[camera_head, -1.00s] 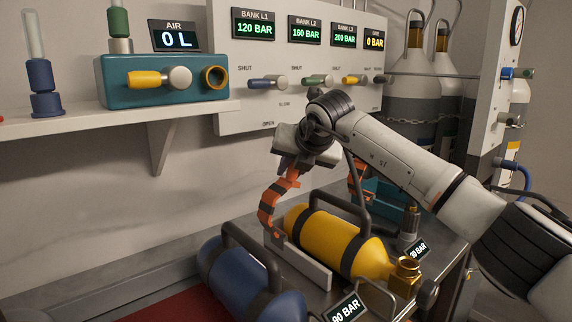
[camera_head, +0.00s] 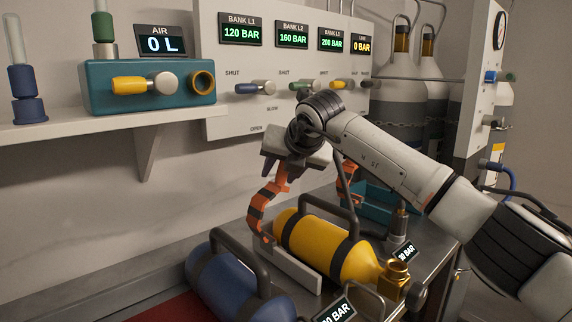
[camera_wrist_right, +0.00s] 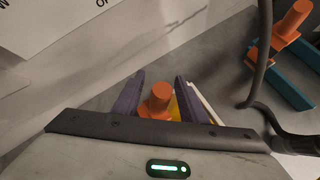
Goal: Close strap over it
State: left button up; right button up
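An orange-and-black strap (camera_head: 262,208) stands up in a curve on the left side of a yellow cylinder (camera_head: 320,240), not lying over it. The cylinder lies in a metal cradle with a grey side plate (camera_head: 290,271). My right gripper (camera_head: 278,166) is at the strap's upper end. In the right wrist view, its purple fingers (camera_wrist_right: 160,92) stand apart on either side of an orange knob (camera_wrist_right: 158,102), with small gaps visible, so it looks open around it. A sliver of yellow shows beside the right finger. My left gripper is not in view.
A blue cylinder (camera_head: 225,285) lies at front left. A dark handle (camera_head: 340,192) arches over the yellow cylinder. A second orange strap part (camera_head: 347,170) and a teal tray (camera_head: 378,198) are behind. A shelf with a teal valve box (camera_head: 150,88) is at upper left.

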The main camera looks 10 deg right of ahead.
jog(key=v, duration=0.9)
jog(key=shift+r+b, duration=0.15)
jog(key=shift+b, duration=0.15)
jog(key=shift+s+d, duration=0.1)
